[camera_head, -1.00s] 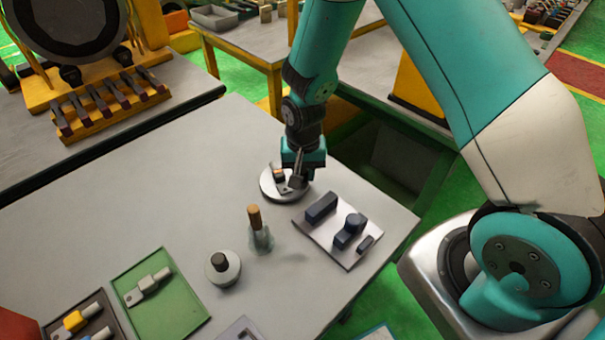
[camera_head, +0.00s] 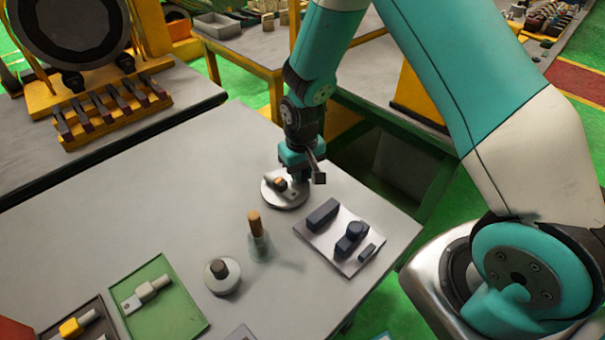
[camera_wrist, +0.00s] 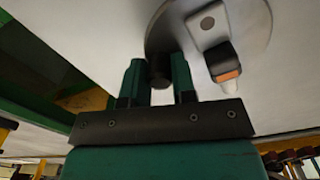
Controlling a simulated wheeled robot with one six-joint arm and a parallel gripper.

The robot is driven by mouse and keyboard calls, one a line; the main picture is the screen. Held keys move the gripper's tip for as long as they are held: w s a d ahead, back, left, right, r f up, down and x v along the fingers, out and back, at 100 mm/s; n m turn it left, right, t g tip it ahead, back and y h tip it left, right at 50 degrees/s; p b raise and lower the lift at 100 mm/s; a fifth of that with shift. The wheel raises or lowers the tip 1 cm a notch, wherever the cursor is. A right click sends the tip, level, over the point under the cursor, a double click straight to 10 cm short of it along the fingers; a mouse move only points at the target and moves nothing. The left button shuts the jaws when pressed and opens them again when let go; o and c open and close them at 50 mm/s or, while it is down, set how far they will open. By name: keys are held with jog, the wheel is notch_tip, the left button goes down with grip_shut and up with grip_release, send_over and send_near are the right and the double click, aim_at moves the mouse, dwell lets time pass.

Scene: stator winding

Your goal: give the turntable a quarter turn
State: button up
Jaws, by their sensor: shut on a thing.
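The turntable (camera_head: 272,199) is a round pale disc at the back right of the bench. It fills the upper middle of the wrist view (camera_wrist: 180,20). A metal lug with a hole (camera_wrist: 208,25) lies on it, with a dark sleeve, an orange band and a pale end. My gripper (camera_head: 299,180) is over the disc's far right edge. In the wrist view its green fingers (camera_wrist: 160,78) are shut on a dark upright peg (camera_wrist: 160,68) at the disc's rim. The head view hides the peg behind my gripper.
A pale plate with dark blocks (camera_head: 345,262) lies just in front of the turntable. A wooden-handled tool (camera_head: 255,224) and a round base with a dark knob (camera_head: 221,284) stand nearer. A green tray (camera_head: 190,316) holds another lug. Bare bench lies left.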

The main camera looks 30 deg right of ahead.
jog(key=shift+w+n, duration=0.4)
jog(key=shift+n, duration=0.6)
jog(key=shift+w+a+n, duration=0.1)
jog(key=shift+w+n, duration=0.05)
jog(key=shift+n, duration=0.15)
jog(key=o, duration=0.7)
jog(key=shift+c, duration=0.2)
jog(key=shift+r, duration=0.1)
notch_tip(320, 180, up, 17)
jog(key=b, duration=0.2)
jog(key=shift+r, duration=0.15)
